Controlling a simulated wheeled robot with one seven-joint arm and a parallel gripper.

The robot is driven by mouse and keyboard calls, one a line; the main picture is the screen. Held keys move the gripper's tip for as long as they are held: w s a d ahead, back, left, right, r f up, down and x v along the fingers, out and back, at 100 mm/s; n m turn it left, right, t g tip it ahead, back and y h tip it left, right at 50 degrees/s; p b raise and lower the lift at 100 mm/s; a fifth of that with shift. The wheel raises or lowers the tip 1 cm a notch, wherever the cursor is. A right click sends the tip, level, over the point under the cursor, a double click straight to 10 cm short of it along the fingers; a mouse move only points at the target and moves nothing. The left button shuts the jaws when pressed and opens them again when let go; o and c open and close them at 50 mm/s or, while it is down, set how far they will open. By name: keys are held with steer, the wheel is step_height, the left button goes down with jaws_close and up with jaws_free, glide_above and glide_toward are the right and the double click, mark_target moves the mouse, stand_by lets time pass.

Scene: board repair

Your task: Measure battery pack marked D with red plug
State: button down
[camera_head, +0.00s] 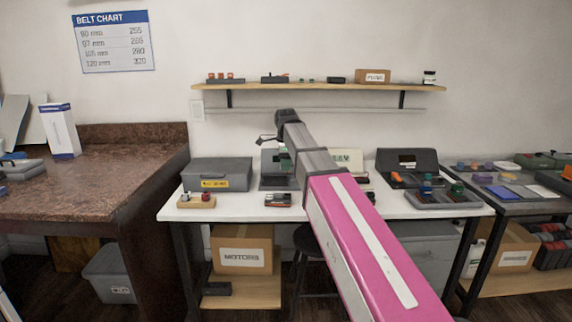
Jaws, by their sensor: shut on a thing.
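My arm reaches from the lower right to the white bench, and its wrist (286,116) is above the middle of the bench. A small wooden block (190,203) at the bench's left front carries a red piece (206,196) and a darker one, perhaps plugs. A small dark unit with orange parts (278,200) lies at the front middle, perhaps a battery pack. A dark device with a small display (407,160) stands at the right. No letter D is readable.
A grey case (217,173) fills the bench's back left. A grey tray (442,201) with blue and green pieces is at the right. The shelf (318,87) above carries a box marked PLUGS (373,76). The arm covers the bench middle. Bare bench (240,208) shows at front left.

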steer(key=shift+f, duration=3.55)
steer(key=shift+f, duration=1.65)
stand_by(1.1)
steer(key=c, duration=0.6)
jaws_free()
steer(key=shift+r, duration=0.85)
